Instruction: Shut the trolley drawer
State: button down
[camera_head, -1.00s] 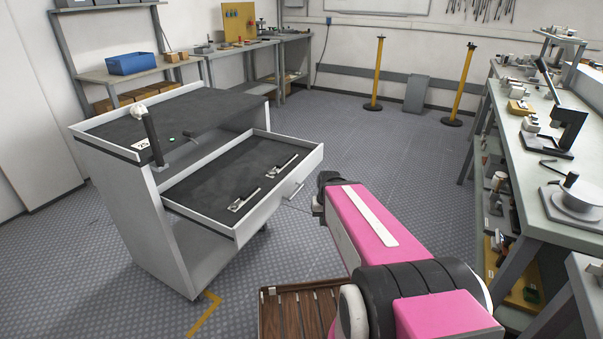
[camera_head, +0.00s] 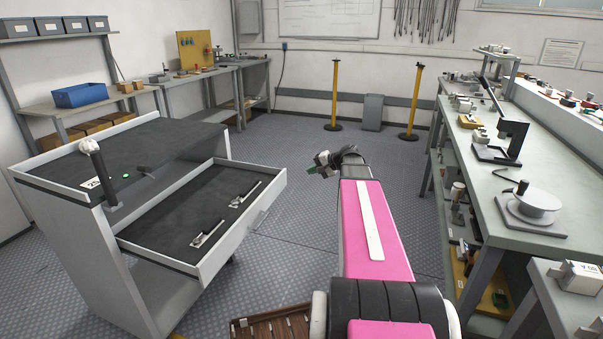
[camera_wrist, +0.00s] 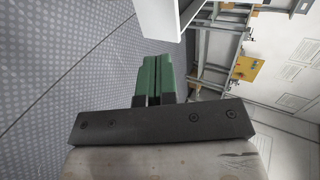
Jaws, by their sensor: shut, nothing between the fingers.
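The trolley (camera_head: 150,290) stands at the left in the head view. Its drawer (camera_head: 225,240) is pulled well out towards the right, with a dark lining and two small metal tools (camera_head: 207,234) lying in it. My gripper (camera_head: 318,168) is to the right of the drawer's front, apart from it, at the end of my pink arm. In the wrist view the green fingers (camera_wrist: 155,78) are together and empty. A white panel edge (camera_wrist: 160,20), probably part of the trolley, shows beyond them. The drawer's handle is hard to make out now.
A long workbench (camera_head: 490,180) with several devices runs along the right. Two yellow posts (camera_head: 335,95) stand at the back. A wooden slatted thing (camera_head: 270,328) lies low in front. The floor between trolley and workbench is mostly clear.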

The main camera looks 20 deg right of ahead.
aim_at(280, 176)
jog(key=x, duration=0.7)
jog(key=r+x, duration=0.1)
jog(key=x, duration=0.3)
jog(key=shift+w+a, duration=0.25)
jog(key=shift+w, duration=0.05)
jog(key=shift+w+a, duration=0.35)
jog(key=shift+a, duration=0.2)
jog(key=shift+a, duration=0.1)
jog(key=w+a, duration=0.6)
jog(key=a, duration=0.2)
jog(key=w+a, duration=0.6)
jog(key=a, duration=0.3)
jog(key=w+a, duration=0.6)
jog(key=a, duration=0.2)
jog(key=shift+w+a, duration=0.35)
jog(key=shift+w, duration=0.05)
jog(key=shift+s+d, duration=0.1)
jog(key=shift+s, duration=0.05)
